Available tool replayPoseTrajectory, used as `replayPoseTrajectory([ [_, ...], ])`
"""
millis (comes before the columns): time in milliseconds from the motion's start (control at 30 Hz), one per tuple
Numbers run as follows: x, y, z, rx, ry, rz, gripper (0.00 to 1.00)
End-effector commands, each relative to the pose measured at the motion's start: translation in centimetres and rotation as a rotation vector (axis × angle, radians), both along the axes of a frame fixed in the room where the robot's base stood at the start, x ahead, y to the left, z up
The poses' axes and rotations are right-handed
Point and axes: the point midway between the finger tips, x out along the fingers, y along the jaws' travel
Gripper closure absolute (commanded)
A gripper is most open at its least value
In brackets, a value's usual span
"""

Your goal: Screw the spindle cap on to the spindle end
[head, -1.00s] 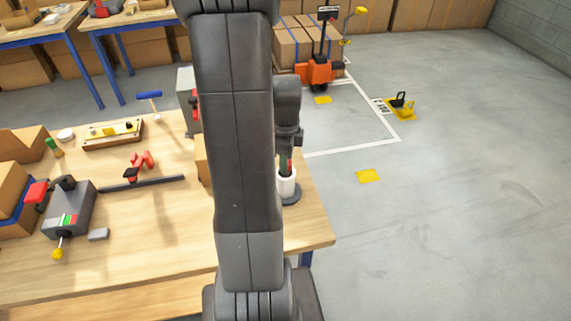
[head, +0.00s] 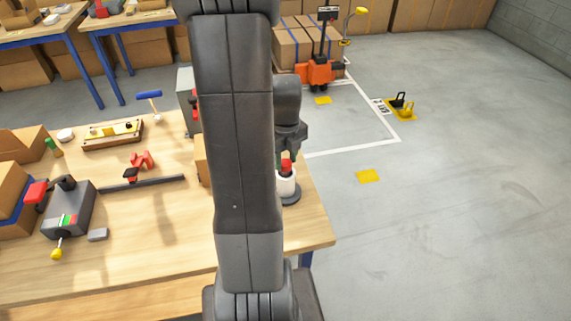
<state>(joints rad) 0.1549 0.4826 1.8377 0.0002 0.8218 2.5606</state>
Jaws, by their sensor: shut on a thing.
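My gripper (head: 287,157) is at the right end of the workbench, pointing down, partly hidden behind my own arm. It is shut on a small red piece (head: 286,169), which looks like the spindle cap. The red piece is right at the top of a short white upright cylinder (head: 286,185) on a round dark base (head: 291,198), which looks like the spindle end. I cannot tell whether the thread is engaged. The fingertips are too small to make out clearly.
The wooden workbench (head: 140,240) holds a grey device with a red handle (head: 70,212), a red clamp on a dark bar (head: 140,182) and a board with fittings (head: 112,132). A tan box (head: 201,160) stands left of my arm.

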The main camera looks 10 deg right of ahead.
Motion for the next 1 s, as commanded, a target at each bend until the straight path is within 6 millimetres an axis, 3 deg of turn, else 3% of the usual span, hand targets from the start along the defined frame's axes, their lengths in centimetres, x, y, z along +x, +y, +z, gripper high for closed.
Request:
replayPoseTrajectory([
  [167, 0.08, -0.02, 0.06, -0.001, -0.003, -0.035, 0.84],
  [500, 0.08, -0.02, 0.07, 0.000, -0.002, -0.359, 0.84],
  [800, 0.09, -0.03, 0.08, 0.000, -0.002, -0.400, 0.84],
  [833, 0.09, -0.03, 0.08, 0.000, -0.002, -0.399, 0.62],
  [900, 0.08, -0.02, 0.08, 0.000, -0.002, -0.399, 0.49],
  [1000, 0.06, -0.02, 0.06, 0.000, -0.002, -0.398, 0.47],
])
